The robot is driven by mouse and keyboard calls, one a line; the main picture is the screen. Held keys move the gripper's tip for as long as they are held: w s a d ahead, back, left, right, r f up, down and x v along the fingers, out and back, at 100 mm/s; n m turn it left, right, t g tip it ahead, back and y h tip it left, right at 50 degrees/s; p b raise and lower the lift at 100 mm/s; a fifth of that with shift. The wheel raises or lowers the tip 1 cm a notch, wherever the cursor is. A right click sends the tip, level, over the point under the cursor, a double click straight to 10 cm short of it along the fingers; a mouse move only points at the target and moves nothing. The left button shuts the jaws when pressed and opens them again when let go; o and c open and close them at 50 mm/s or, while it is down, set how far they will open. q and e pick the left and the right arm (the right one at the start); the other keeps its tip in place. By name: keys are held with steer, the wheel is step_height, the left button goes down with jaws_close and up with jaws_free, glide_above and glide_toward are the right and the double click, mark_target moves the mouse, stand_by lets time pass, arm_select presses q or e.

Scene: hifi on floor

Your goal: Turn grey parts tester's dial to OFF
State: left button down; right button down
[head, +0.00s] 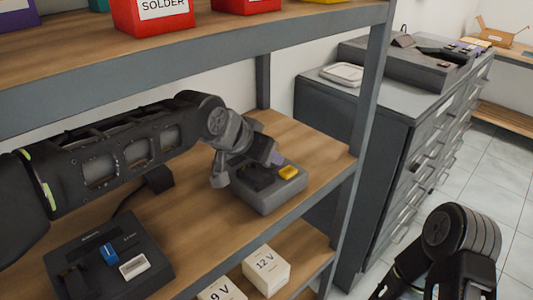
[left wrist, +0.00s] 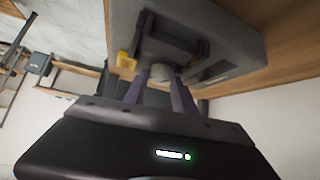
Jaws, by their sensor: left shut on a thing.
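The grey parts tester (head: 266,203) sits on the wooden shelf near its right end, with a yellow part (head: 288,173) on its top. My left gripper (head: 272,160) reaches down over the tester, and its wrist hides much of the top in the head view. In the left wrist view the tester (left wrist: 235,35) fills the top. There the two purple fingertips (left wrist: 161,80) are shut on the round grey dial (left wrist: 162,72), one on each side. The dial's pointer and any OFF mark are not readable. My right arm shows at the lower right, without its fingertips.
A black device (head: 85,250) with a blue and a white part stands at the shelf's front left. The upper shelf board (head: 200,53) with red bins (head: 150,14) hangs above my left arm. A shelf post (head: 362,120) stands right of the tester. White boxes (head: 266,268) sit on the shelf below.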

arm_select(q)
steer(key=c, duration=1.3)
jaws_free()
steer(key=shift+r, duration=0.1)
steer(key=v, duration=0.7)
steer(key=shift+s+a+r, duration=0.2)
steer(key=shift+r, duration=0.05)
